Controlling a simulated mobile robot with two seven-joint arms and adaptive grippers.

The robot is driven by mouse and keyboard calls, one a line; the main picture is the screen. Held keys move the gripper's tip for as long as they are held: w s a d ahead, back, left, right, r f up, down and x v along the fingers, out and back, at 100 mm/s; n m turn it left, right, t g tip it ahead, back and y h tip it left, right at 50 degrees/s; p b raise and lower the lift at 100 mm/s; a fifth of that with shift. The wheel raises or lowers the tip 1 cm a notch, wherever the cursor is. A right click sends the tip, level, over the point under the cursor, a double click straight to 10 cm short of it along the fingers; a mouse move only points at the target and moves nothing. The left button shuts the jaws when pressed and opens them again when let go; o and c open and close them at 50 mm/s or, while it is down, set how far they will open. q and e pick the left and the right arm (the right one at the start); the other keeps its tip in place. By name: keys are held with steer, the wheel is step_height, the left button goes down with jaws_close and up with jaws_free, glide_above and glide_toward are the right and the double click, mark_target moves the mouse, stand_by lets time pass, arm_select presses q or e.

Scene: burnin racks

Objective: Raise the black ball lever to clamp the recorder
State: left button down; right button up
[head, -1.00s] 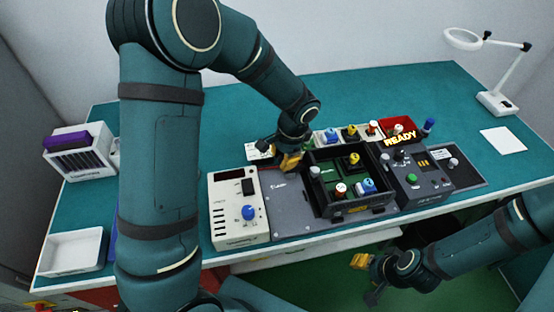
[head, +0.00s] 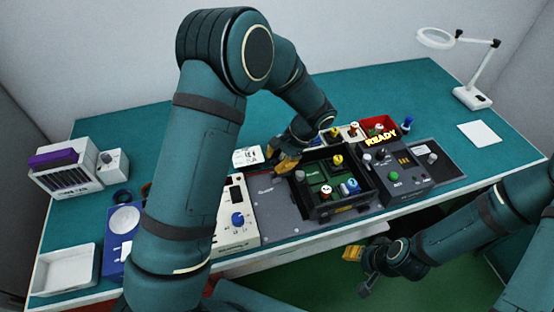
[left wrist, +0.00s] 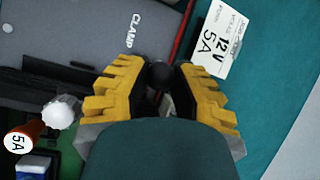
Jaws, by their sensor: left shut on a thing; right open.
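The black ball lever's ball (left wrist: 161,76) sits between the yellow fingers of my left gripper (left wrist: 158,82), which is shut on it. In the head view my left gripper (head: 284,163) is at the back left corner of the dark open box (head: 343,209) and hides the lever there. The grey plate (head: 270,205), marked CLAMP in the left wrist view (left wrist: 90,40), lies beside the box. I cannot tell for certain which unit is the recorder. My right gripper (head: 358,268) is open and empty, in front of the table's edge.
A white meter box with a blue knob (head: 237,219) stands left of the plate. A control unit (head: 400,185) with a green button and floating READY text is to the right. A white label (left wrist: 222,42) lies behind the lever.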

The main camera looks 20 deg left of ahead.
arm_select(q)
steer(key=shift+f, duration=0.1)
steer(key=c, duration=0.7)
jaws_free()
steer(key=shift+c, duration=0.2)
steer(key=v, duration=1.2)
